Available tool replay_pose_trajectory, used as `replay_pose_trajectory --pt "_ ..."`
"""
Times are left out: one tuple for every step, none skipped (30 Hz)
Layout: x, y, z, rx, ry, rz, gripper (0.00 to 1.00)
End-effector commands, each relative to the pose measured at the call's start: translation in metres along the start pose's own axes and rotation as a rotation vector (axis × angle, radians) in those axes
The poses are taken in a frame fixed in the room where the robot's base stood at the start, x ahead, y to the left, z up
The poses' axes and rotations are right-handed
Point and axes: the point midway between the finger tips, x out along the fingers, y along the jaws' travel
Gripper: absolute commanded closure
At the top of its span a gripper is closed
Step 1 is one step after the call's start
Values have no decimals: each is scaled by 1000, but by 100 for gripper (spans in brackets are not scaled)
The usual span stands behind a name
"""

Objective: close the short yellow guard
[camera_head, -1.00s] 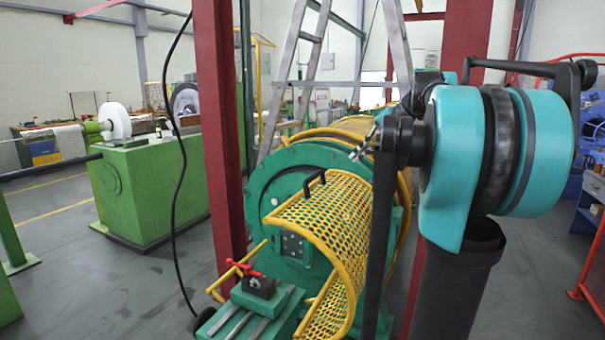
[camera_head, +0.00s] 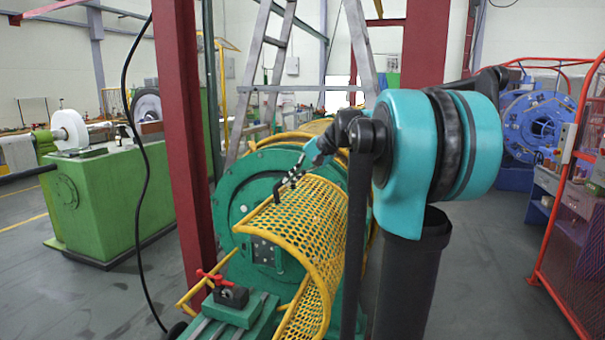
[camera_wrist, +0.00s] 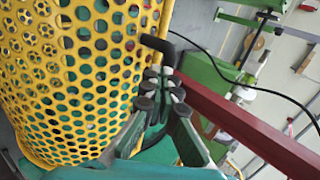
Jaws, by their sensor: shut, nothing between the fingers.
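The short yellow guard (camera_head: 310,215) is a curved perforated cover with a yellow tube frame, arched over the front of the green machine. A gap shows below its left edge, above a lower yellow mesh (camera_head: 303,310). Its black bar handle (camera_head: 282,199) stands on the upper left edge. My gripper (camera_head: 288,180) is just above and beside the handle, with its fingers together and empty. In the wrist view, the guard (camera_wrist: 85,75) fills the left, and the black handle (camera_wrist: 157,43) lies just beyond my fingertips (camera_wrist: 160,82). I cannot tell whether they touch.
A red post (camera_head: 180,130) stands left of the guard, with a black cable (camera_head: 137,130) hanging beside it. A red clamp (camera_head: 222,285) sits on the green base at front left. A ladder (camera_head: 262,80) stands behind. An orange-framed fence (camera_head: 560,200) is at right.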

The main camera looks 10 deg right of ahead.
Motion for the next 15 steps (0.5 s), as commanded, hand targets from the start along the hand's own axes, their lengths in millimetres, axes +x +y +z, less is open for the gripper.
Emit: replay_pose_trajectory --pt "5 -2 0 -2 -1 0 100" --pt "6 -3 0 -2 0 0 100" --pt "8 -4 0 -1 0 0 100" --pt "10 -4 0 -1 0 0 100" --pt "10 -4 0 -1 0 0 100" --pt "11 -5 0 -1 0 0 100" --pt "12 -5 0 -1 0 0 100" --pt "12 -5 0 -1 0 0 100" --pt "12 -5 0 0 0 0 100" --pt "12 -5 0 0 0 0 100" --pt "12 -5 0 0 0 0 100" --pt "12 -5 0 0 0 0 100" --pt "12 -5 0 0 0 0 100" --pt "12 -5 0 0 0 0 100" --pt "11 -5 0 0 0 0 100"
